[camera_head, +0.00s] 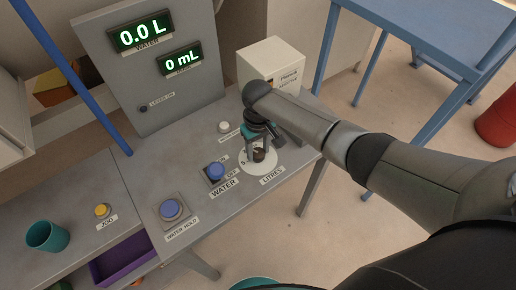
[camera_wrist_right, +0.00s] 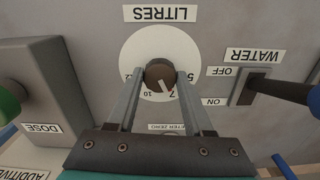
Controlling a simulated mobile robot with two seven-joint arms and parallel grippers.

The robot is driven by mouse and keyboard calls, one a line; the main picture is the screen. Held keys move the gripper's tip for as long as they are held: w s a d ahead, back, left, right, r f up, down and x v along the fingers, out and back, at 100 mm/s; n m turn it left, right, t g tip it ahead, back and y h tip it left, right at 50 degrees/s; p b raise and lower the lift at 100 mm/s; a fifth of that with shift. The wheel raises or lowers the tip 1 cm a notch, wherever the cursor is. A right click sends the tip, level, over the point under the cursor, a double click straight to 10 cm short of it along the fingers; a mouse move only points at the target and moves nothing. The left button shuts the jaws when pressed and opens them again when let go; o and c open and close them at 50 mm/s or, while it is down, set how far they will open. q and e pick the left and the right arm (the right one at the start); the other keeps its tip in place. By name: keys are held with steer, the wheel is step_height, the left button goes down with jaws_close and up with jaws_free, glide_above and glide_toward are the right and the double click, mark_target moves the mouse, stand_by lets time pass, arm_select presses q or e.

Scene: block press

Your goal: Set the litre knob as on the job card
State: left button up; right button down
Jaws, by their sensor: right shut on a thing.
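The litre knob (camera_wrist_right: 160,74) is a dark round knob on a white dial disc (camera_head: 262,167) labelled LITRES. My right gripper (camera_wrist_right: 160,77) is shut on it, one finger on each side; in the head view the gripper (camera_head: 257,150) reaches down over the dial. In the wrist view, which shows the labels upside down, the knob's white pointer line points at about the 7, with 10 and 5 on either side. The fingers hide parts of the dial's scale. The job card cannot be made out. My left gripper is not in view.
The WATER switch with a blue ball (camera_head: 216,170) stands close left of the dial. A blue WATER HOLD button (camera_head: 171,209) and a white button (camera_head: 224,127) are nearby. The panel's water display (camera_head: 140,33) reads 0.0 L. The white additive box (camera_head: 271,62) stands behind.

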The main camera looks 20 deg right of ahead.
steer(key=shift+r+m+p, duration=0.2)
steer(key=shift+m+p, duration=0.6)
steer(key=shift+p, duration=0.2)
steer(key=m+p, duration=0.2)
steer(key=shift+m, duration=0.3)
steer(key=shift+m+p, duration=0.9)
steer(key=shift+m, duration=0.3)
steer(key=shift+f+m+p, duration=0.15)
steer(key=shift+m+p, duration=0.45)
steer(key=shift+m, duration=0.9)
steer(key=shift+w, duration=0.1)
steer(key=shift+c, duration=1.5)
jaws_free()
